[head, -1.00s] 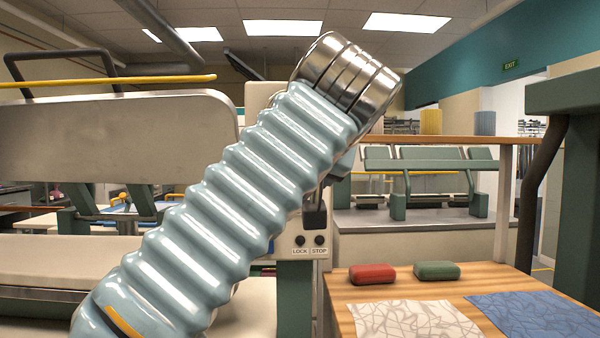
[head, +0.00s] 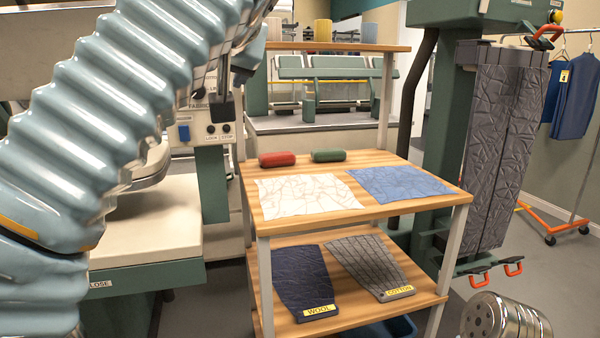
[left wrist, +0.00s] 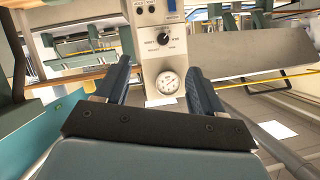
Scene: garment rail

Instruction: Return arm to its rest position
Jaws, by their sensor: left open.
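My left arm (head: 110,110), in a ribbed pale blue sleeve, crosses the left of the head view and rises toward the top. Part of my left gripper (head: 246,52) shows behind the sleeve, mostly hidden. In the left wrist view my left gripper (left wrist: 159,72) is open, its two dark fingers wide apart with nothing between them. Beyond the fingers stands a pale control panel (left wrist: 150,52) with a knob and a round gauge. My right gripper is in neither view.
A wooden shelf unit (head: 400,205) holds a red case (head: 277,159), a green case (head: 328,156) and cloths on two levels. A pressing machine (head: 150,225) stands left of it. Dark trousers (head: 500,150) hang in a green frame at right.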

